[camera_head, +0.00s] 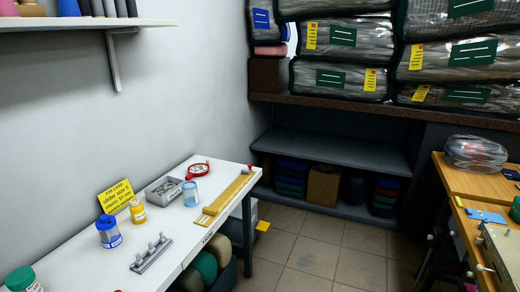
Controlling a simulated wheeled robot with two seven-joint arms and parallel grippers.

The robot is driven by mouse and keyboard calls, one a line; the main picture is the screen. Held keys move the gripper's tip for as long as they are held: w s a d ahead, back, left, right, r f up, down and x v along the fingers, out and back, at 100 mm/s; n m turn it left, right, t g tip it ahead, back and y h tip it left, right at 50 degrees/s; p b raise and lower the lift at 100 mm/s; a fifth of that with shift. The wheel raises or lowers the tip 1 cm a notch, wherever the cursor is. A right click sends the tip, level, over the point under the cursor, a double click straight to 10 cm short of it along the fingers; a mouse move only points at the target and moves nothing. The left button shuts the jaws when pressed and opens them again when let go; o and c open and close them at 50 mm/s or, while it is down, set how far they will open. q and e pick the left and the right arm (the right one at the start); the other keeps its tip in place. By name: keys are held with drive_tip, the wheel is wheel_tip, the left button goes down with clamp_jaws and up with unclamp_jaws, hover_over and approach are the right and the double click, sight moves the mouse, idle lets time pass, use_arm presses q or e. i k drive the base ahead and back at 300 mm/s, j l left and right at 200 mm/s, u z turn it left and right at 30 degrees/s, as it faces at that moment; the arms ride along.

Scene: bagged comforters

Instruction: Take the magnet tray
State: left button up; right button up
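A small round dish with a red rim (199,169) lies at the far end of the white table; it looks like the magnet tray, with small pale pieces in it too small to make out. A grey open box (152,196) with small contents sits just in front of it to the left. A clear jar with a blue label (190,194) stands close in front of the dish. Neither of my grippers is in view.
On the white table (185,228) are a yellow card (116,196), a blue cup (108,232), a yellow bottle (137,211), a grey pegged rack (151,254) and a long wooden piece (229,194). A wooden bench (481,187) stands right; tiled floor (315,257) lies between.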

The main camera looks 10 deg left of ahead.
sight(197, 170)
drive_tip(key=i+z, duration=0.2)
drive_tip(key=i, duration=0.75)
drive_tip(key=i+j+z, duration=0.2)
drive_tip(key=i, duration=0.75)
drive_tip(key=i+l+u, duration=0.15)
drive_tip(key=i, duration=0.35)
drive_tip(key=i+u, duration=0.15)
drive_tip(key=i, duration=0.3)
drive_tip(key=i+l+u, duration=0.1)
drive_tip(key=u, duration=0.35)
drive_tip(key=i+l+u, duration=0.15)
drive_tip(key=u, duration=0.25)
drive_tip(key=l+u, duration=0.2)
drive_tip(key=u, duration=0.25)
drive_tip(key=i+l+u, duration=0.1)
drive_tip(key=u, duration=0.3)
drive_tip(key=l, duration=0.1)
